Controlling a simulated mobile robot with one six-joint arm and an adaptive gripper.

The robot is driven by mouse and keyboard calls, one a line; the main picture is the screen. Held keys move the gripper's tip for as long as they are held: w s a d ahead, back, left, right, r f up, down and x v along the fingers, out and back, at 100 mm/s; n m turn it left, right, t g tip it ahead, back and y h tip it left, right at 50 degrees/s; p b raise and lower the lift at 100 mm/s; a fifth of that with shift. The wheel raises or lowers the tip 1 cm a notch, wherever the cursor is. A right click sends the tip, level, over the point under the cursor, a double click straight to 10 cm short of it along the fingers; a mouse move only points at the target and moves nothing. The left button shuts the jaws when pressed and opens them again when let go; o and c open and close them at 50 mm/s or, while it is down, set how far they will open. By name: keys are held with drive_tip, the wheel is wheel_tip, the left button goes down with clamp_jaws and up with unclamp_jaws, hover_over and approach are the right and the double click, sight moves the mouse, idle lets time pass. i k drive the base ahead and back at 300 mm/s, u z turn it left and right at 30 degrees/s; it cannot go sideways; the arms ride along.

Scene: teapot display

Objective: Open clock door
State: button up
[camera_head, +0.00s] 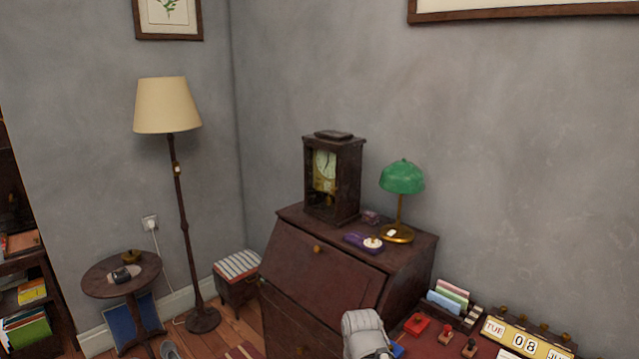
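A dark wooden mantel clock (347,180) stands upright on top of a reddish-brown slant-front bureau (320,270). Its pale dial and brass parts show through the front, which faces left and toward me. The clock door (322,184) looks shut, though the clock is small in view and its handle cannot be made out. A grey, rounded part (366,334) at the bottom centre appears to be my arm. It is well below and in front of the clock. My gripper's fingers do not show.
A green-shaded brass lamp (402,178) and a purple item (362,243) share the bureau top with the clock. A desk with card holders, stamps and a calendar (515,337) lies at lower right. A floor lamp (175,200) and round side table (100,280) stand left.

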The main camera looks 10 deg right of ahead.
sight(337, 218)
drive_tip(key=i, duration=1)
